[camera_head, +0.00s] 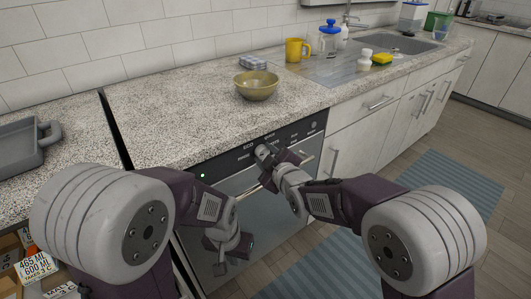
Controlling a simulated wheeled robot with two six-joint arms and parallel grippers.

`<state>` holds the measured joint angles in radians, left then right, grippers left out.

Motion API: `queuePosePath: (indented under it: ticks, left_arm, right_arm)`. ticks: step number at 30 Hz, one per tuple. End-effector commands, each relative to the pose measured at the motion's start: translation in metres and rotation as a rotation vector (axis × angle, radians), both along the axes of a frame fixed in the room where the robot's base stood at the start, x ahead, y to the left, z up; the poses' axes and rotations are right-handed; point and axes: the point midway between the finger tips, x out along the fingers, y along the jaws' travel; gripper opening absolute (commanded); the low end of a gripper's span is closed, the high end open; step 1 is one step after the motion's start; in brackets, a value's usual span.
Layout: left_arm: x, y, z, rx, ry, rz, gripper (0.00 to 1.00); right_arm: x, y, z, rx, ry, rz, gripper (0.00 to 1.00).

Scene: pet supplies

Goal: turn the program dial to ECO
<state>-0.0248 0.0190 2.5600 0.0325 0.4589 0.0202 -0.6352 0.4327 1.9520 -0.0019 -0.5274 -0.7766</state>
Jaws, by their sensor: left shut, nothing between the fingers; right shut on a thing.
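The program dial (262,150) is a small grey knob on the dark control panel (225,166) of the dishwasher below the counter. Printed labels surround it, with ECO readable at its upper left. My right gripper (270,162) is shut on the dial and hides much of it, so I cannot tell where its pointer stands. My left gripper (228,254) is shut and empty, hanging low in front of the steel dishwasher door (262,212), apart from the dial.
A green light (203,175) glows on the panel's left. The door handle runs below the panel, near my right gripper. On the counter stand a yellow-brown bowl (257,86), a yellow mug (296,50) and a blue-lidded jar (329,40). A grey tray (18,148) lies at left.

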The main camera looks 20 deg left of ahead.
Motion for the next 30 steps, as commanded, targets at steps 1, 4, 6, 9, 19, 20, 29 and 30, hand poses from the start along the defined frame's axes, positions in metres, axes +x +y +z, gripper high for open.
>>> queuePosePath:
  ticks: [1,4,6,9,19,20,29,30]
  left_arm:
    - [0.000,0.000,0.009,0.000,0.000,0.000,0.00]
    - [0.000,0.000,0.022,0.000,0.000,0.000,0.00]
    - [0.000,0.000,0.033,0.000,0.000,0.000,0.00]
    - [0.000,0.000,0.051,0.000,0.000,0.000,0.00]
    - [0.000,0.000,0.110,0.000,0.000,0.000,0.00]
    - [0.000,0.000,0.114,0.000,0.000,0.000,0.00]
    - [0.000,0.000,0.141,0.000,0.000,0.000,0.00]
    - [0.000,0.000,0.143,0.000,0.000,0.000,0.00]
  right_arm:
    - [0.001,-0.001,0.004,0.020,0.032,0.000,0.00]
    - [0.001,-0.001,0.007,0.078,0.107,0.001,0.00]
    - [0.001,-0.002,0.008,0.117,0.161,0.000,0.00]
    - [0.002,-0.002,0.009,0.175,0.237,0.000,0.00]
    - [0.003,-0.003,0.009,0.349,0.456,-0.001,0.00]
    - [0.003,-0.003,0.009,0.361,0.472,-0.001,0.00]
    - [0.004,-0.003,0.005,0.456,0.589,0.000,0.00]
    - [0.004,-0.003,0.004,0.465,0.600,0.000,0.00]
